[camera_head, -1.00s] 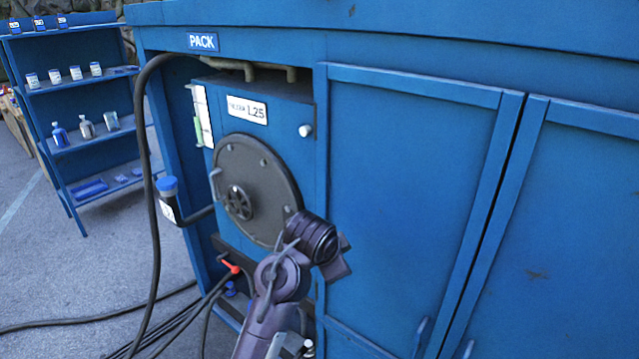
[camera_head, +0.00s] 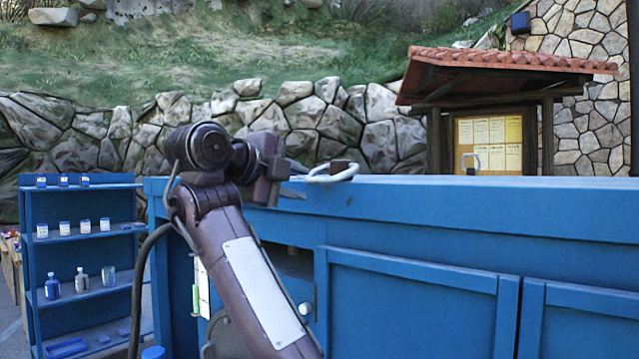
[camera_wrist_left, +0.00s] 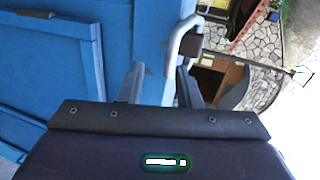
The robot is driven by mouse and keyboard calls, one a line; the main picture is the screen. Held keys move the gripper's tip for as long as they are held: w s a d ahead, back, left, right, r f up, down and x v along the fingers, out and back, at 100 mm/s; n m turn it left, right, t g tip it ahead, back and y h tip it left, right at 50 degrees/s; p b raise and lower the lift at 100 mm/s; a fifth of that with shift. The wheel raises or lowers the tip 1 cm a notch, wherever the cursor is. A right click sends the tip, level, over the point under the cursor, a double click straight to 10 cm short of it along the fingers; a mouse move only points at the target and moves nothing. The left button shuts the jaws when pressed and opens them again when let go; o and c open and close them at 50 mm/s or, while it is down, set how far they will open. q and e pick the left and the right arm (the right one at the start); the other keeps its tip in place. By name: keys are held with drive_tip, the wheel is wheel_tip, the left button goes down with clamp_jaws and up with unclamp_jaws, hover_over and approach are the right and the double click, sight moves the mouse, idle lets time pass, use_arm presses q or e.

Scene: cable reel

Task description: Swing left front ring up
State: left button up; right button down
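The left front ring (camera_head: 328,174), a pale metal loop with a brown mount, lies low at the top edge of the blue cabinet (camera_head: 420,215) in the head view. My left gripper (camera_head: 296,190) is raised beside the ring's left end. In the left wrist view, the two fingers of my gripper (camera_wrist_left: 160,88) stand apart. The ring (camera_wrist_left: 176,48) curves down between them, closer to the right finger; I cannot tell whether it touches. The near part of the ring is hidden behind the gripper body. My right gripper is not in view.
A blue shelf (camera_head: 80,240) with bottles and jars stands at the left. A notice board (camera_head: 488,145) under a tiled roof stands behind. The air above the cabinet is clear.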

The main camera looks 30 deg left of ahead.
sight(318, 181)
use_arm(q)
drive_tip(key=shift+m, duration=0.3)
drive_tip(key=w+p, duration=0.1)
drive_tip(key=w, duration=0.1)
drive_tip(key=w+p, duration=0.4)
drive_tip(key=shift+w+d+r, duration=0.1)
drive_tip(key=shift+w+d, duration=0.2)
drive_tip(key=shift+w, duration=0.2)
drive_tip(key=shift+f, duration=0.2)
clamp_jaws()
